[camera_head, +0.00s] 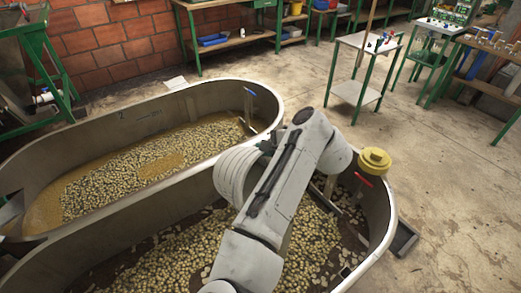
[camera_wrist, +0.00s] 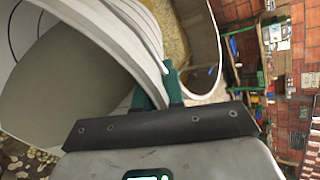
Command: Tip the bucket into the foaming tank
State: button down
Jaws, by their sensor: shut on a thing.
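The white ribbed bucket (camera_head: 233,176) shows in the head view above the wall between two oval metal tanks, partly hidden by my arm. It also fills the upper left of the wrist view (camera_wrist: 92,28), where its beige inside shows. My gripper (camera_wrist: 158,92) is shut on the bucket's edge with its green fingers. The bucket looks tilted; its contents cannot be made out. The far left tank (camera_head: 60,147) holds pale beans in yellow-brown foamy liquid. The nearer tank (camera_head: 130,237) holds beans over a dark bottom, without visible foam.
A yellow round part (camera_head: 375,160) and a red handle (camera_head: 363,180) sit at the nearer tank's right end. A blue-tipped lever (camera_head: 249,92) stands at the far tank's end. Workbenches (camera_head: 240,42) line the back wall.

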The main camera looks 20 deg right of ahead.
jog(key=s+d+f+t+y+b, duration=0.1)
jog(key=s+d+t+y+b, duration=0.1)
jog(key=s+t+b, duration=0.3)
jog(key=s+d+f+t+y+b, duration=0.2)
jog(key=s+d+t+b, duration=0.3)
jog(key=s+b, duration=0.6)
jog(key=shift+d+f+y+b, duration=0.3)
jog(key=shift+y+b, duration=0.4)
jog(key=shift+b, duration=3.6)
jog(key=shift+s, duration=0.1)
